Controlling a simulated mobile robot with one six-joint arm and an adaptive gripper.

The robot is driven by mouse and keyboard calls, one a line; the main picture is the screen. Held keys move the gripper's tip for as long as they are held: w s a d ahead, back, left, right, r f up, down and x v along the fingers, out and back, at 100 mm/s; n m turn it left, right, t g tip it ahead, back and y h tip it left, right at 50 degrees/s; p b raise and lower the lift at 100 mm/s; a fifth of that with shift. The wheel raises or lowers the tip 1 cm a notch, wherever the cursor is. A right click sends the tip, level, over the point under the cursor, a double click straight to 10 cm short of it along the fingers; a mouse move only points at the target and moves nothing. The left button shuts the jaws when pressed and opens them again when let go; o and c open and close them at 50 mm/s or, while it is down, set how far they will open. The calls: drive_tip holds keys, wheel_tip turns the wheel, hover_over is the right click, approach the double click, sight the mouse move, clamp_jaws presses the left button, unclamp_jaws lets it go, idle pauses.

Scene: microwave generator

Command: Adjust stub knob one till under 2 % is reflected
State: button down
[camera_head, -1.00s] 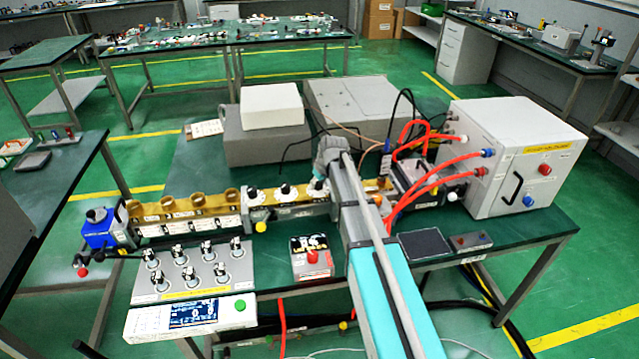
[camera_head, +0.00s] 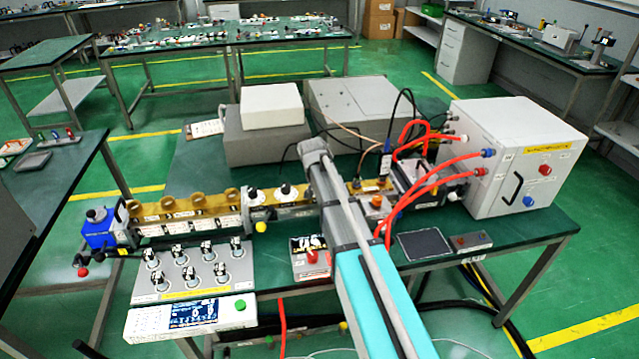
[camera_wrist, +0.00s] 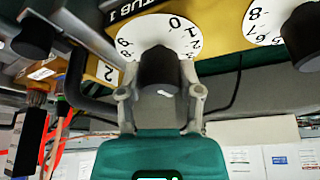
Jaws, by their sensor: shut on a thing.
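The stub one knob (camera_wrist: 160,72) is black and stands on a white numbered dial (camera_wrist: 131,33) under a yellow plate marked "STUB 1" in the wrist view. My gripper (camera_wrist: 161,93) is shut on this knob, one finger on each side. A small white mark shows on the knob's end. In the head view my arm covers the gripper and the held knob. The two dials to the left of my arm, one (camera_head: 251,195) and another (camera_head: 286,190), stay visible. The console screen (camera_head: 194,313) is lit at the front left, but its figures are too small to read.
A neighbouring dial (camera_wrist: 258,24) and its black knob sit close by in the wrist view. Red hoses (camera_head: 420,183) run to the white cabinet (camera_head: 515,155) on the right.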

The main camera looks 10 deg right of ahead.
drive_tip(key=shift+w+m, duration=0.1)
drive_tip(key=shift+m, duration=0.6)
drive_tip(key=shift+c, duration=1.3)
unclamp_jaws()
